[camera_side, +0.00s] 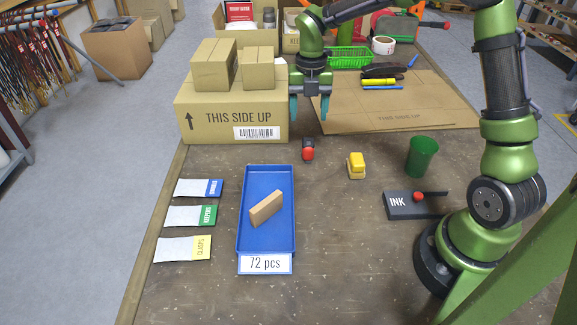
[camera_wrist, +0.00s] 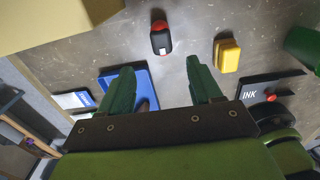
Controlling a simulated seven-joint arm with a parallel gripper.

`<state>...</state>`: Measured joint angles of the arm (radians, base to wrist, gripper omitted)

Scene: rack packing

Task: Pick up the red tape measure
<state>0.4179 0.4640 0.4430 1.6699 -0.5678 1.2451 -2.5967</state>
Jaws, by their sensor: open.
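The red tape measure (camera_side: 308,149), red and black, stands on the brown table right of the large cardboard box's front corner. In the wrist view the tape measure (camera_wrist: 160,40) lies at the top middle, beyond the fingertips, with its black face toward me and red at its far end. My gripper (camera_side: 308,108) is open and empty, pointing down in the air above and behind the tape measure. The green fingers (camera_wrist: 160,75) are spread apart in the wrist view and do not touch it.
A "THIS SIDE UP" box (camera_side: 232,112) with smaller boxes stands left of my gripper. A yellow-topped block (camera_side: 356,165), green cup (camera_side: 422,156) and ink pad (camera_side: 405,206) are to the right. A blue tray (camera_side: 266,182) holding a wooden block lies in front.

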